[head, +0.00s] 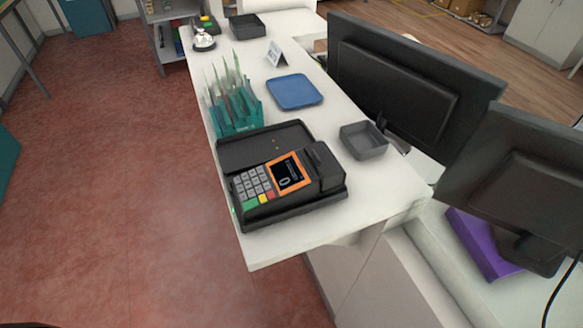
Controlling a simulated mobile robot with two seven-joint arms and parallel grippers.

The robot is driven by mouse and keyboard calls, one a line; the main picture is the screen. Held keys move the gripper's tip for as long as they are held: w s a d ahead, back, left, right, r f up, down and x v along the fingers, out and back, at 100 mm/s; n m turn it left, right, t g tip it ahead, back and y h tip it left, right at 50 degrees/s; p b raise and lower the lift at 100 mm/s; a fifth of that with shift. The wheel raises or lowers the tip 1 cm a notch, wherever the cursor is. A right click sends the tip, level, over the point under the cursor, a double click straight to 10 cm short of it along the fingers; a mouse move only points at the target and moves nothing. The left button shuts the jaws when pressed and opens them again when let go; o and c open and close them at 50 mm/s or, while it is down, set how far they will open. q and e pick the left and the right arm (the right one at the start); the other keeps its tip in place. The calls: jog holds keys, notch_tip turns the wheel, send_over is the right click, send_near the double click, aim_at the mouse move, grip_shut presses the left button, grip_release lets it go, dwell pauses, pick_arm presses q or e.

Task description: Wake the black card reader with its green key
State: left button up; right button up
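The black card reader (318,172) sits at the near end of the white counter, on a black base with a flat plate behind it. It has grey number keys and an orange-framed dark screen (288,174) showing white characters, among them a large 0. Nothing covers the keypad. Neither of my grippers is in view.
Two monitors (400,85) stand to the right. Floor on the left is clear.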

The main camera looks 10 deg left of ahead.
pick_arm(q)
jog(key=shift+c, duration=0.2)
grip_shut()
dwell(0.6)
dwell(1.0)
